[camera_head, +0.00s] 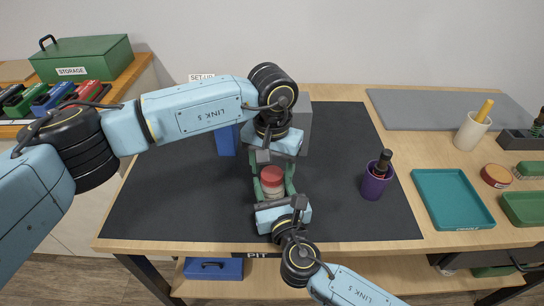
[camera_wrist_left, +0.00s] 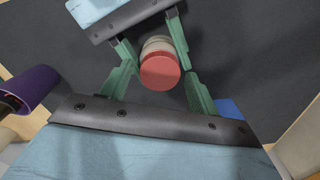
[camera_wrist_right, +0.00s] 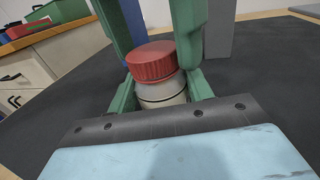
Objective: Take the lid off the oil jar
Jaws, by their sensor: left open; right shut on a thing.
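The oil jar (camera_head: 272,190) is a pale jar with a red lid (camera_head: 272,175), standing near the middle of the dark mat. The lid is on the jar in the right wrist view (camera_wrist_right: 152,62), with the pale body (camera_wrist_right: 160,92) below it. My right gripper (camera_wrist_right: 162,92) comes from the front and is shut on the jar's body. My left gripper (camera_wrist_left: 160,88) reaches in from behind and is open, its green fingers apart on either side of the lid. In the head view the left fingers partly hide the jar's sides.
A purple cup (camera_head: 374,187) with a black-handled item stands right of the jar. A blue block (camera_head: 226,141) and a grey block (camera_head: 304,128) stand behind. A teal tray (camera_head: 452,198) lies at the right. The dark mat (camera_head: 180,200) is clear to the left.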

